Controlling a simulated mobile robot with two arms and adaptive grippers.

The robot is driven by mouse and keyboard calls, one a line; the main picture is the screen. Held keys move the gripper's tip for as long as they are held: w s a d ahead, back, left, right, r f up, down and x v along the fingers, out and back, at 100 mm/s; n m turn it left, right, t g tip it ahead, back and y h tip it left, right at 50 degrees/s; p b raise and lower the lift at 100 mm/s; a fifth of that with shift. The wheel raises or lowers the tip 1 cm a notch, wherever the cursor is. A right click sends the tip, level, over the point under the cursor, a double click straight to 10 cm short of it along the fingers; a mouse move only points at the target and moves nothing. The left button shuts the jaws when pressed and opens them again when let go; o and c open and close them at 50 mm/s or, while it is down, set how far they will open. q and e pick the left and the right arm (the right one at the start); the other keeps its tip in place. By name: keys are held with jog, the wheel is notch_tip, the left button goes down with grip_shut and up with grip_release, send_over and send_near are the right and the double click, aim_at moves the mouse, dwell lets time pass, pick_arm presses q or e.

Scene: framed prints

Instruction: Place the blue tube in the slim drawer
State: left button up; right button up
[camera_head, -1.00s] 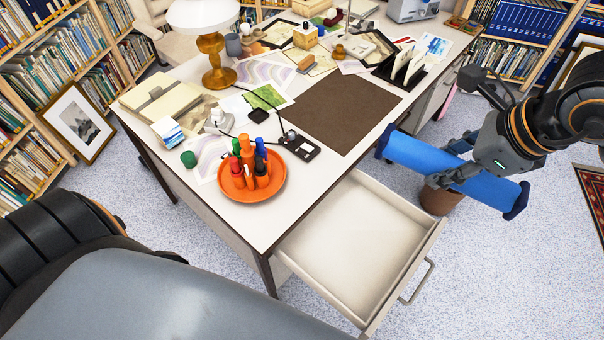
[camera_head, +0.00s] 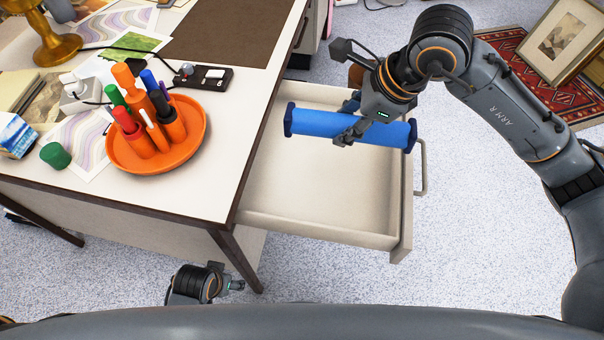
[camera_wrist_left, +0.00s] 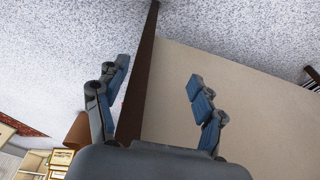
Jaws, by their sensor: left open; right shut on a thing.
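The blue tube (camera_head: 320,123) with dark end caps is held level in my right gripper (camera_head: 350,120), which is shut around its middle. The tube is above the far part of the open slim drawer (camera_head: 318,205), and its right end reaches over the drawer's front panel. The drawer is pulled out from the white desk and looks empty; its far part is partly hidden by the tube and my right gripper. My left gripper (camera_head: 222,281) is low beside the desk's near side. In the left wrist view its fingers (camera_wrist_left: 158,100) are apart with nothing between them.
An orange tray (camera_head: 192,150) with several markers stands on the desk (camera_head: 235,110) left of the drawer. A green cap (camera_head: 56,155), papers and a small black device (camera_head: 203,77) lie nearby. A framed print (camera_head: 562,40) stands at the far right. The floor right of the drawer is clear.

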jog(key=f, duration=0.1)
jog(key=f+b, duration=0.2)
jog(key=f, duration=0.1)
jog(key=shift+d, duration=0.35)
jog(key=shift+d+f, duration=0.1)
jog(key=shift+f, duration=0.2)
jog(key=b, duration=0.2)
send_over(310, 138)
jog(key=s+d, duration=0.1)
jog(key=d, duration=0.1)
jog(key=f, duration=0.9)
jog(key=shift+s+a+f, duration=0.1)
jog(key=shift+a+f, duration=0.1)
jog(key=shift+f, duration=0.1)
notch_tip(310, 138, down, 3)
jog(key=shift+f, duration=0.15)
pick_arm(q)
jog(key=w+v, duration=0.2)
jog(key=v, duration=0.6)
jog(key=shift+s+r+t, duration=0.25)
jog(key=shift+r+t, duration=0.15)
jog(key=shift+r, duration=0.15)
jog(key=shift+a+r+b, duration=0.1)
jog(key=shift+r+b, duration=0.1)
jog(key=shift+b, duration=0.1)
pick_arm(e)
jog(key=shift+f, duration=0.2)
